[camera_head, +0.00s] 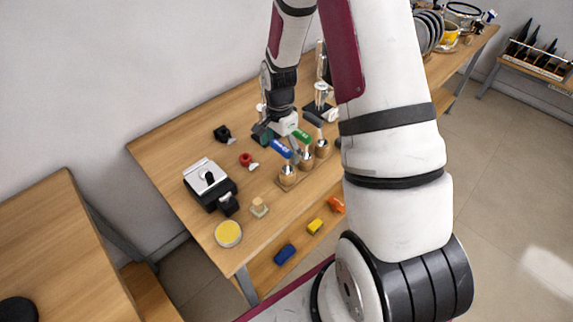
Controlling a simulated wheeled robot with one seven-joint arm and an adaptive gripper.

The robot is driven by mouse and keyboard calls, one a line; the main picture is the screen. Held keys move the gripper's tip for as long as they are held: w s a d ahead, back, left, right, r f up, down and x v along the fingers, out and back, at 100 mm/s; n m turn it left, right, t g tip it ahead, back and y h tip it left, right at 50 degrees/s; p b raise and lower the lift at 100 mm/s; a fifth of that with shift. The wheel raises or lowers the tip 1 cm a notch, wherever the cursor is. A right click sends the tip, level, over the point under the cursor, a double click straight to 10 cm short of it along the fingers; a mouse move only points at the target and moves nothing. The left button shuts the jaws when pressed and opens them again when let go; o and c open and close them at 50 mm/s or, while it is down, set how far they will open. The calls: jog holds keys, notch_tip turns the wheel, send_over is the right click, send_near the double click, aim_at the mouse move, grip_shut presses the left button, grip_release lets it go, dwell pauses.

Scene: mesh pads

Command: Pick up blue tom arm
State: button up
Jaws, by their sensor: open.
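The blue tom arm (281,149) appears to be the tilted piece with a blue part on top of a metal post. My gripper (275,134) is open and points down just above and behind the blue and green pieces. At this size I cannot tell whether it touches them. My arm covers the area to the right.
Blue, yellow and orange pieces lie on the lower shelf. Metal stands rise behind my gripper.

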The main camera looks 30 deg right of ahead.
jog(key=shift+c, duration=0.5)
jog(key=c, duration=1.7)
notch_tip(320, 180, up, 9)
jog(key=shift+w+r+b, duration=0.1)
jog(key=shift+r+b, duration=0.05)
jog(key=shift+b, duration=0.45)
notch_tip(320, 180, up, 6)
jog(key=shift+r+p, duration=0.15)
jog(key=shift+p, duration=0.75)
